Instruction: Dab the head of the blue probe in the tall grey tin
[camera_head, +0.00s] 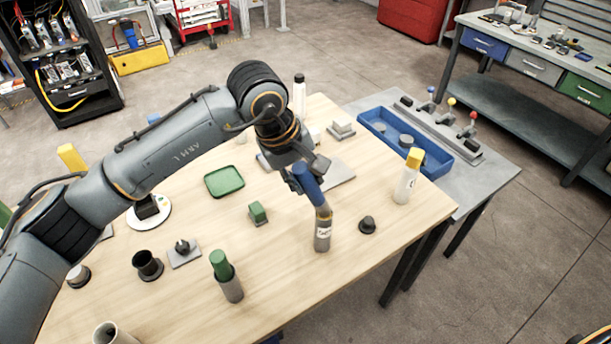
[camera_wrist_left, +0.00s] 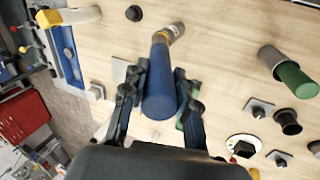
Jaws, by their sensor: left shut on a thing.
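The blue probe (camera_head: 308,184) is held by its handle in my left gripper (camera_head: 303,170), which is shut on it. The probe leans, its lower end down and to the right. The tall grey tin (camera_head: 322,238), with a white label, stands upright on the table under it. The probe's lower end meets the tin's mouth at a tan band; its head is hidden and I cannot tell how deep it sits. In the left wrist view the blue handle (camera_wrist_left: 160,90) lies between my fingers, with the tin (camera_wrist_left: 178,29) beyond. My right gripper is not in view.
A grey tin with a green probe (camera_head: 221,264) stands front left; a white tin (camera_head: 405,186) with a yellow top stands right. A small dark knob (camera_head: 367,225) is near the grey tin. A green tray (camera_head: 224,181), a green block (camera_head: 258,212) and a blue tray (camera_head: 440,167) lie around.

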